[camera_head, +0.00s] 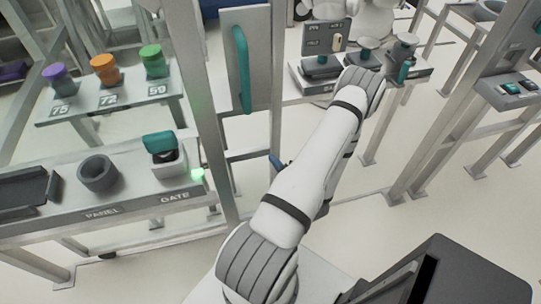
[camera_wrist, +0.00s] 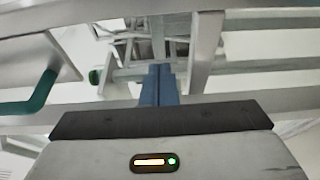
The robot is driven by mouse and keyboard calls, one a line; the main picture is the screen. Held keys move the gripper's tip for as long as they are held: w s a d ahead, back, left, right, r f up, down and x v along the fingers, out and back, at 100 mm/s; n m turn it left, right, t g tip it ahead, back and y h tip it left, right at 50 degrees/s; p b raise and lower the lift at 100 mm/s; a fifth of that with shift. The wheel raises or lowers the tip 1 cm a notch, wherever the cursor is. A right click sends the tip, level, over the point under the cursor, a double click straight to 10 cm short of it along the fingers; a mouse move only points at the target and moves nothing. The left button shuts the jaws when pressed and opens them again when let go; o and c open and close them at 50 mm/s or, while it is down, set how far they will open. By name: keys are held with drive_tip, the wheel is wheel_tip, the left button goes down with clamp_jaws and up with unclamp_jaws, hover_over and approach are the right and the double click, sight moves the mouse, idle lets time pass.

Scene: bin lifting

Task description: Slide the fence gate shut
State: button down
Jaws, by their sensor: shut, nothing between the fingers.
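The gate's grey panel (camera_head: 262,72) with a long upright teal handle (camera_head: 241,68) stands left of my arm in the head view. In the wrist view the teal handle (camera_wrist: 35,98) is at the left edge, on a pale panel. My gripper's blue fingers (camera_wrist: 159,72) are together and empty, apart from the handle and to its right. In the head view my arm hides most of the gripper; a small blue part (camera_head: 276,163) shows at its left edge. The open space right of the panel is partly hidden by my arm.
A bench marked GATE and PANEL (camera_head: 130,207) stands at left, with a teal-topped device (camera_head: 160,150), a grey ring (camera_head: 98,173) and a lit green lamp (camera_head: 197,174). Metal posts (camera_head: 432,110) stand at right. A bench with devices (camera_head: 320,68) lies beyond the fence.

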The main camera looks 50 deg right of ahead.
sight(266, 137)
drive_tip(key=x, duration=0.3)
drive_tip(key=p+x, duration=0.1)
drive_tip(key=x, duration=0.4)
drive_tip(key=shift+w+a, duration=0.1)
drive_tip(key=shift+w, duration=0.4)
drive_tip(key=shift+s+d+p, duration=0.5)
drive_tip(key=shift+s+d, duration=0.65)
drive_tip(key=shift+d, duration=0.1)
drive_tip(key=shift+s+d, duration=0.25)
drive_tip(key=shift+d, duration=0.1)
